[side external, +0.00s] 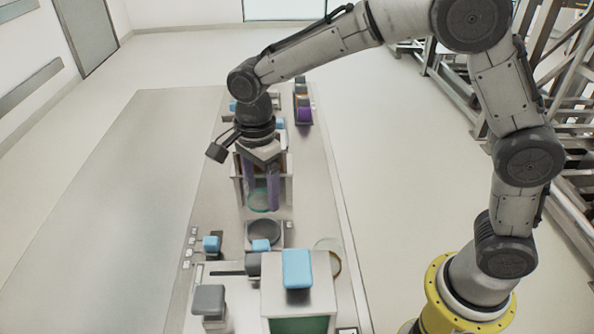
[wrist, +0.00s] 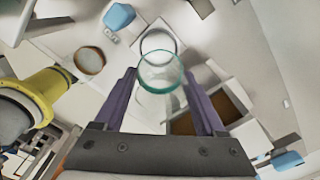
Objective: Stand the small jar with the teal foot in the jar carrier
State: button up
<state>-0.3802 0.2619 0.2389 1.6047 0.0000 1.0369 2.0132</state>
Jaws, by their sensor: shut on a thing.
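My gripper (side external: 260,205) has purple fingers pointing down and is shut on the clear glass jar. In the wrist view, the jar (wrist: 160,85) sits between the fingertips. Its teal foot (wrist: 161,58) is at the far end, away from the palm. In the side view, the teal foot (side external: 258,208) is below the fingers, and the jar looks roughly upright and held in the air. A white box with a brown inside (wrist: 180,124) lies beside the jar in the wrist view. It is partly hidden behind my gripper in the side view, and I cannot tell whether it is the jar carrier.
A device with a dark round plate (side external: 264,232) stands just in front of the jar. Blue-topped blocks (side external: 297,268) and a grey block (side external: 208,299) stand nearer the camera. A round dish (side external: 328,258) is at the right. The bench's left part (side external: 110,190) is clear.

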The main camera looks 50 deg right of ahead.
jog(key=shift+s+a+f, duration=0.1)
jog(key=shift+a+f, duration=0.1)
jog(key=shift+f, duration=0.35)
jog(key=shift+s+a+f, duration=0.1)
jog(key=shift+a+f, duration=0.05)
jog(key=shift+f, duration=0.4)
send_over(266, 236)
jog(key=shift+w+d+f, duration=0.1)
jog(key=shift+w+f, duration=0.1)
jog(key=shift+f, duration=0.9)
jog(key=shift+w+f, duration=0.15)
jog(key=shift+f, duration=0.9)
jog(key=shift+f, duration=0.8)
jog(key=shift+s+f, duration=0.25)
jog(key=shift+f, duration=0.45)
jog(key=o, duration=1.4)
jog(key=shift+w+r, duration=0.2)
jog(key=shift+r, duration=4.1)
